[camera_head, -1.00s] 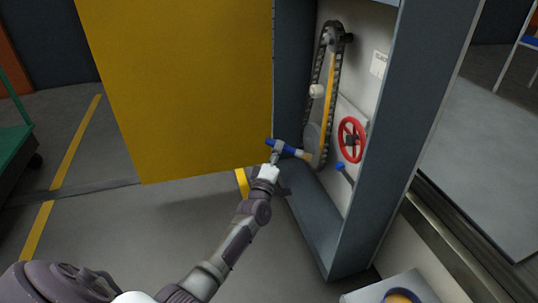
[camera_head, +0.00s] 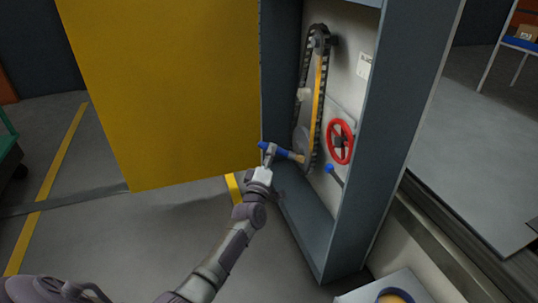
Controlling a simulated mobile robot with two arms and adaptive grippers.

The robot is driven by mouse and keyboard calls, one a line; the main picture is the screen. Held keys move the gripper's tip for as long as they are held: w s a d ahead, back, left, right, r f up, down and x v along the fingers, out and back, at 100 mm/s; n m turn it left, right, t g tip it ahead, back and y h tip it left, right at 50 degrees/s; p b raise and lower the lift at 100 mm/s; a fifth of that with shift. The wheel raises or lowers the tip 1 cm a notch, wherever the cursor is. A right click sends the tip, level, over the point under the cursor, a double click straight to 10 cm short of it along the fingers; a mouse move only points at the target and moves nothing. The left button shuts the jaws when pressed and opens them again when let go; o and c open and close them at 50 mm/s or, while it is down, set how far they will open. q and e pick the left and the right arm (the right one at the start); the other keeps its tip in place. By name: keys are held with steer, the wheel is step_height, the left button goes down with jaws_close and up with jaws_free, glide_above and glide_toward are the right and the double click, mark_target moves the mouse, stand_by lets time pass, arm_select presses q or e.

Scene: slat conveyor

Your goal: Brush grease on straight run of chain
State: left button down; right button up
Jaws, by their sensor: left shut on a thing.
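The chain (camera_head: 326,72) is a dark loop running steeply up and down inside the open cabinet, over a small sprocket (camera_head: 319,42) at the top and a larger grey one at the bottom. A yellow strip shows along its right run. My left gripper (camera_head: 267,158) is shut on a brush with a blue handle (camera_head: 275,148), just outside the cabinet opening. The brush's tan bristle end (camera_head: 298,157) points right, at the lower end of the chain; I cannot tell whether it touches. My right gripper is not in view.
A yellow door (camera_head: 160,90) hangs open at the left. A red handwheel (camera_head: 340,142) and a blue-handled lever (camera_head: 330,170) sit right of the chain. A container with yellowish content (camera_head: 395,297) stands at the bottom right. Floor in front is clear.

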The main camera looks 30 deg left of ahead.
arm_select(q)
steer(key=shift+w+d, duration=0.35)
steer(key=shift+r, duration=0.1)
step_height(320, 180, up, 4)
steer(key=p, duration=0.3)
steer(key=shift+s+a+p, duration=0.1)
steer(key=shift+p, duration=0.2)
